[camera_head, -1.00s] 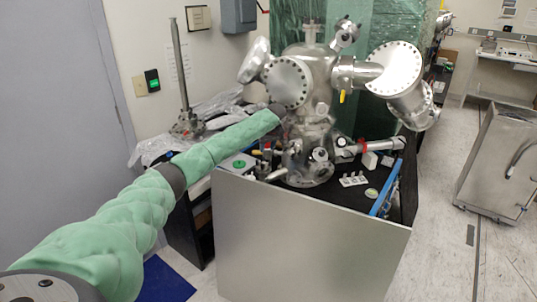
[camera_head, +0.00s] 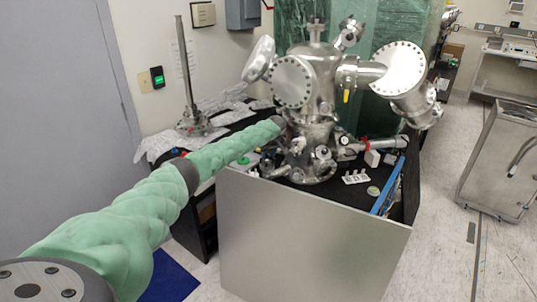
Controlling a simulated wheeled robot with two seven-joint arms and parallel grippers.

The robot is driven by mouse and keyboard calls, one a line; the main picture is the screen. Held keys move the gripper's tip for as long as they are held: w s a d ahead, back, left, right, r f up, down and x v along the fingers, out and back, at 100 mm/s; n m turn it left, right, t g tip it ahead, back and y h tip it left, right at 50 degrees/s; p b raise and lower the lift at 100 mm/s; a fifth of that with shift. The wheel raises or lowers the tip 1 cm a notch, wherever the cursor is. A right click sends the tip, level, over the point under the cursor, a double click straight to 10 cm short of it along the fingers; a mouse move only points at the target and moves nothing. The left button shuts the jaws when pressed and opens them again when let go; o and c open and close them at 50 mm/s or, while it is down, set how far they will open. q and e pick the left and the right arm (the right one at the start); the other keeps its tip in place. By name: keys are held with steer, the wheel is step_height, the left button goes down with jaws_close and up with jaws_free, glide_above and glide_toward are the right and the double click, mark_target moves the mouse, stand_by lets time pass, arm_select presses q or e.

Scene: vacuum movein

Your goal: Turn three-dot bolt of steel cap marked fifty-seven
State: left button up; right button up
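A steel vacuum chamber (camera_head: 318,85) stands on a black-topped bench. It carries round steel caps ringed with bolts: a front cap (camera_head: 291,82), a large right cap (camera_head: 398,68) and a tilted left cap (camera_head: 259,60). No number or dot mark is readable, so I cannot tell which cap is marked fifty-seven. My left arm, in a green sleeve, reaches in from the lower left. Its dark end, at my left gripper (camera_head: 281,122), is just below the front cap, before the chamber's lower body. The fingers are too small and hidden to read. My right gripper is out of view.
The bench's grey front panel (camera_head: 310,240) faces me. A white block (camera_head: 373,158), a small holder (camera_head: 355,177) and a blue bar (camera_head: 388,188) lie at its right. A steel post (camera_head: 185,75) stands at the back left. A steel cart (camera_head: 502,160) stands right, with clear floor between.

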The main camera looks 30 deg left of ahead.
arm_select(q)
jaws_close()
